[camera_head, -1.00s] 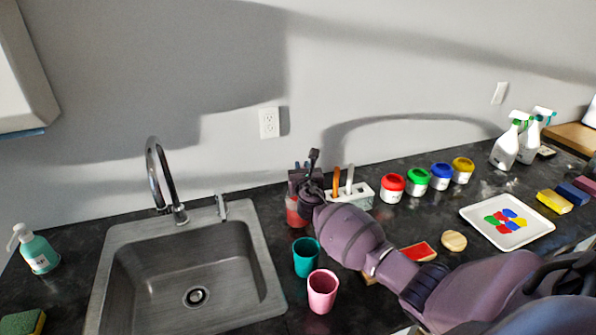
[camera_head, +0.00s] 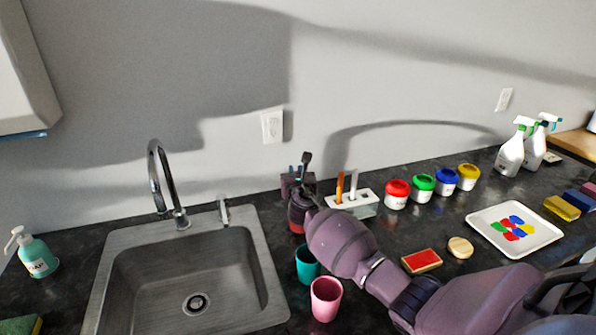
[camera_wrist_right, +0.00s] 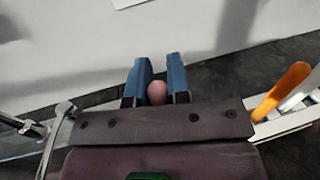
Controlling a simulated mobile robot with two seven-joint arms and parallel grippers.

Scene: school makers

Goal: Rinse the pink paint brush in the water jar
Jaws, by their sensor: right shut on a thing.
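My right gripper (camera_head: 300,182) is at the back of the counter, right of the sink, seen from behind its wrist. In the right wrist view its two blue fingers (camera_wrist_right: 157,78) close on a rounded pink end (camera_wrist_right: 157,93), which looks like the pink paint brush's handle. The rest of the brush is hidden. A reddish container (camera_head: 297,227), perhaps the water jar, shows just below the gripper, mostly covered by it. I cannot tell whether the brush is inside it. My left gripper is not in view.
A teal cup (camera_head: 306,266) and a pink cup (camera_head: 325,299) stand in front, near my forearm. A white holder (camera_head: 361,208) with an orange and a white brush is just right of the gripper. The sink (camera_head: 118,236) is left; paint pots (camera_head: 397,195) stand right.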

